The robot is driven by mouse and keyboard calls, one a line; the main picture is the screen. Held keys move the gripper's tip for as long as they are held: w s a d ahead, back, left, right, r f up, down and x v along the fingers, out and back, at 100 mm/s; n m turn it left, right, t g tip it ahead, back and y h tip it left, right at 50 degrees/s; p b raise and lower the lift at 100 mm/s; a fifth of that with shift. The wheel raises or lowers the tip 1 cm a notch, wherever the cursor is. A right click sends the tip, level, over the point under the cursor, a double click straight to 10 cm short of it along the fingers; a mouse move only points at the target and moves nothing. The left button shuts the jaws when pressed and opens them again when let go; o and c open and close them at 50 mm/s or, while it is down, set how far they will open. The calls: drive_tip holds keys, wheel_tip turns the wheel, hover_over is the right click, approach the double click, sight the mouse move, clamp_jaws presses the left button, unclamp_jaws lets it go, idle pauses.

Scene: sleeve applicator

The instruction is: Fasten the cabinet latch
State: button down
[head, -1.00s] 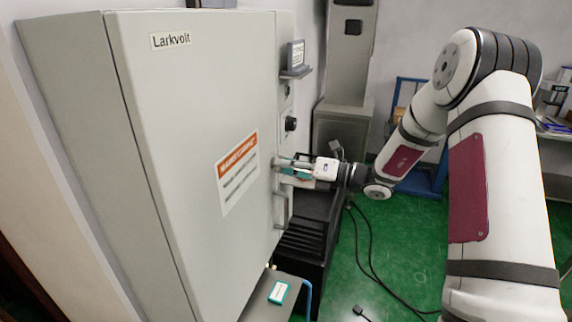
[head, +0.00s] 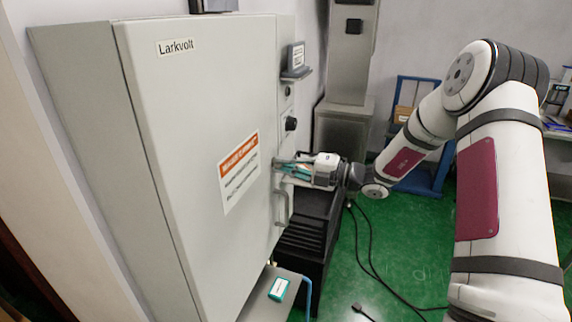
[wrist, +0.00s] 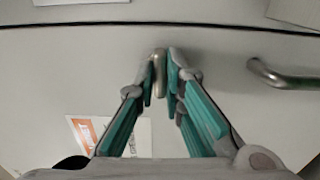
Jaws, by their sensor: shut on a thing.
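The grey cabinet (head: 195,100) labelled Larkvolt stands at the left, its door looking closed or nearly so. A small metallic latch piece (wrist: 160,73) shows upright between my fingertips in the wrist view. My gripper (wrist: 164,75), with green-padded fingers, is shut on this latch piece close to the cabinet face. In the head view my gripper (head: 279,168) reaches the cabinet's right side from the right, and its fingers hide the latch. A door seam (wrist: 200,24) crosses the top of the wrist view. Whether the latch is engaged cannot be told.
A metal bar handle (wrist: 285,78) is beside my fingers in the wrist view and below them in the head view (head: 282,207). A black knob (head: 291,124) and a small shelf device (head: 296,58) are above. A grey cart (head: 262,300) stands below.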

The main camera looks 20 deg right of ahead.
idle(0.4)
drive_tip(key=c, duration=1.7)
unclamp_jaws()
drive_tip(key=v, duration=1.2)
